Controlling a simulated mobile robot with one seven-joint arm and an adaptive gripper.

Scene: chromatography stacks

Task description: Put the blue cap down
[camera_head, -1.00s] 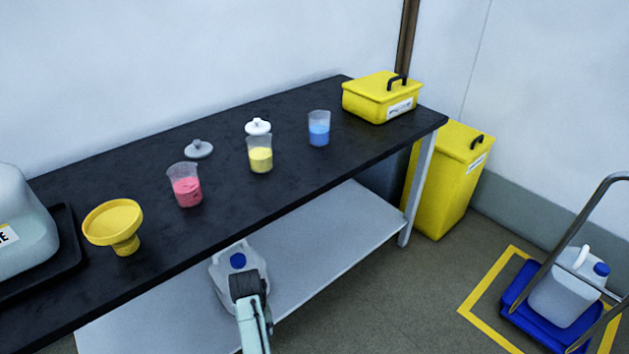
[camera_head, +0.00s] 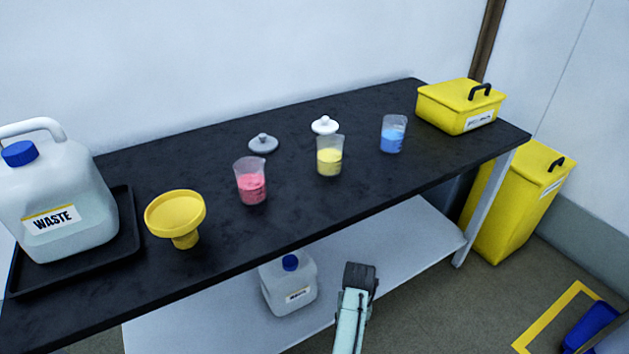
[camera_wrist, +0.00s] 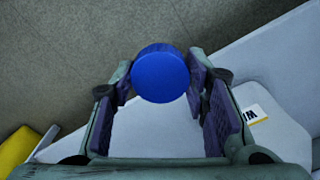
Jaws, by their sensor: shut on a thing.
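My gripper (camera_wrist: 160,92) is shut on a blue cap (camera_wrist: 161,72), held between the two finger pads in the wrist view. In the head view my gripper (camera_head: 360,270) is in front of the bench, to the right of the lower-shelf jug (camera_head: 283,288); the held cap is hidden there. That jug has a blue cap (camera_head: 290,262) on top. The waste jug (camera_head: 62,195) on the bench also has a blue cap (camera_head: 20,153).
The black bench top (camera_head: 330,205) holds a yellow funnel (camera_head: 175,212), beakers of pink (camera_head: 251,185), yellow (camera_head: 329,157) and blue (camera_head: 393,137), lids and a yellow box (camera_head: 455,108). Its front strip is clear. The grey shelf (camera_head: 400,240) is clear to the jug's right.

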